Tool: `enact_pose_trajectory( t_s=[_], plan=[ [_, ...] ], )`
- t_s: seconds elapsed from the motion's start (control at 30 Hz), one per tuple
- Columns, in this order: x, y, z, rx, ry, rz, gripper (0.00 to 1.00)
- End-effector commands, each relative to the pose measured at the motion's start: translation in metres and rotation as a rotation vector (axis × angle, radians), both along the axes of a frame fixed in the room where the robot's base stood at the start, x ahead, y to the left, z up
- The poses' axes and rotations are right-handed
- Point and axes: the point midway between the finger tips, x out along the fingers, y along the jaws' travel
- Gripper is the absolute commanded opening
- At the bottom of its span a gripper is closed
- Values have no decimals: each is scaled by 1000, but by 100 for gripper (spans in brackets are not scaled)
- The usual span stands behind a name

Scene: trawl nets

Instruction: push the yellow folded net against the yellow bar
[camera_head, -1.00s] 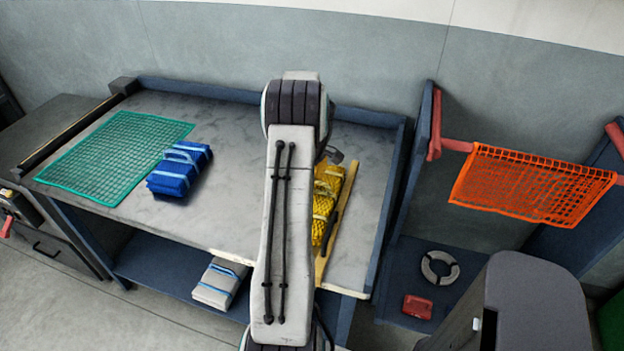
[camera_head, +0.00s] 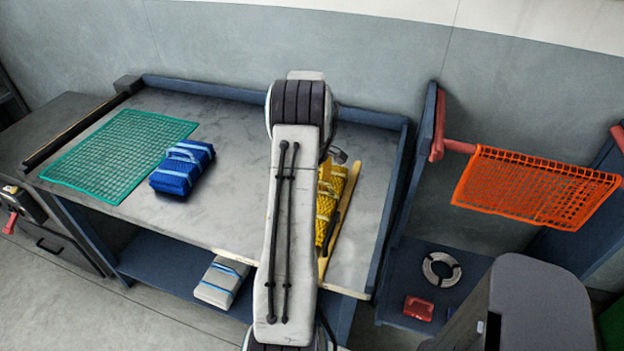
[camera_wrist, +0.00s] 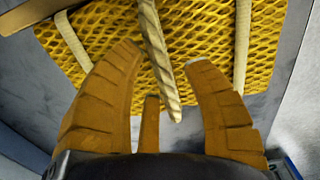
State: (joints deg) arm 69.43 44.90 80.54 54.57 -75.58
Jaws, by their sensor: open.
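The yellow folded net (camera_head: 329,195) lies at the right of the worktable, with pale straps around it, partly hidden by my arm. The yellow bar (camera_head: 349,205) is a pale strip along the net's right side. A dark line runs between them at the near part, and I cannot tell whether they touch. In the wrist view the net's mesh (camera_wrist: 200,50) fills the space beyond my gripper (camera_wrist: 162,57). My gripper's orange fingers are apart, with the net's rope handle (camera_wrist: 155,50) hanging between their tips. Contact with the net is unclear.
A blue folded net (camera_head: 182,168) and a green net sheet (camera_head: 120,155) lie on the table's left. A raised edge (camera_head: 393,210) bounds the table's right. An orange net (camera_head: 535,186) hangs further right. The tabletop between the blue net and my arm is clear.

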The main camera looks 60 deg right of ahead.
Motion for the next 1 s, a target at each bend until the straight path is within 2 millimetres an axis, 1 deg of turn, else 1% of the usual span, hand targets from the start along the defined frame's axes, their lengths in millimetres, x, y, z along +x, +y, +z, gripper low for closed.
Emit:
enact_pose_trajectory(
  t_s=[0.17,0.27,0.37,0.7,0.83,1.0],
  plan=[
    [0,0,2,-1,0,0,45],
    [1,-1,10,-4,-1,0,45],
    [1,-1,23,-5,-2,0,45],
    [0,-1,80,-4,-1,0,45],
    [0,-1,98,-4,-1,0,45],
    [0,-1,113,-2,-1,0,45]
  ],
)
